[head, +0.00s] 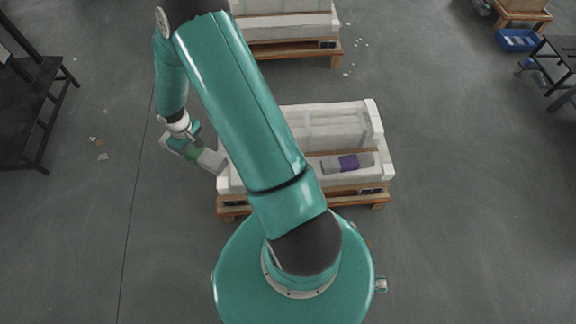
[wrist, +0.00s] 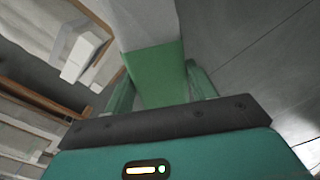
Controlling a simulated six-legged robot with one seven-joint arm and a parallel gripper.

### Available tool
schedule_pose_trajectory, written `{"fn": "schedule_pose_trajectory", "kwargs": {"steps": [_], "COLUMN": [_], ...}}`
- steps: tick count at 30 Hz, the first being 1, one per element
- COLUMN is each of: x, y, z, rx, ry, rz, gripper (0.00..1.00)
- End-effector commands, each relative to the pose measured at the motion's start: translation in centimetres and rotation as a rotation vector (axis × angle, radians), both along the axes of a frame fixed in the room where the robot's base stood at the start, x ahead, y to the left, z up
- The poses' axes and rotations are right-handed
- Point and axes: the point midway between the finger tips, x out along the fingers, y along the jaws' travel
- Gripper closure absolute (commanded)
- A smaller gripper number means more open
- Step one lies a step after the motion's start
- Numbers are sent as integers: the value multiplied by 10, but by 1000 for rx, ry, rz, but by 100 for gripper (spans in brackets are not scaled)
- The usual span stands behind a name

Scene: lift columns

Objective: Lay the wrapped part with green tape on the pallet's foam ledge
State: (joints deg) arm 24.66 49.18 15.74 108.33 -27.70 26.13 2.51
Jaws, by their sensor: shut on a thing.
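My gripper (head: 190,143) is shut on the wrapped part with green tape (head: 210,160). The part is whitish with a green band, and it is held just left of the pallet's white foam. In the wrist view the green band (wrist: 158,75) sits between my gripper's fingers (wrist: 160,88), with the pale wrapped end beyond it. The wooden pallet (head: 236,210) bears white foam with a front ledge (head: 385,160). A part with purple tape (head: 348,163) lies on the right of that ledge. My arm hides the middle of the pallet and ledge.
Another foam-loaded pallet (head: 334,46) stands behind. A dark table (head: 30,100) is at the left, and a dark stand (head: 556,65) with a blue bin (head: 517,40) is at the right. Small scraps lie on the floor. The floor left of the pallet is mostly clear.

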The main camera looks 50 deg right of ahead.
Motion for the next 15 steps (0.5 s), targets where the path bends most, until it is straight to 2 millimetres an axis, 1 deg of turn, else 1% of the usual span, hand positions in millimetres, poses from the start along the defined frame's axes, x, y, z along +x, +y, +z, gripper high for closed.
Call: {"fn": "schedule_pose_trajectory", "kwargs": {"steps": [1,6,11,15], "x": [-9,-37,-68,-99], "y": [-12,-45,-73,-94], "z": [-11,-42,-69,-90], "rx": [1,1,1,1], "ry": [3,4,3,4], "rz": [12,82,152,219], "gripper": [85,85,85,85]}}
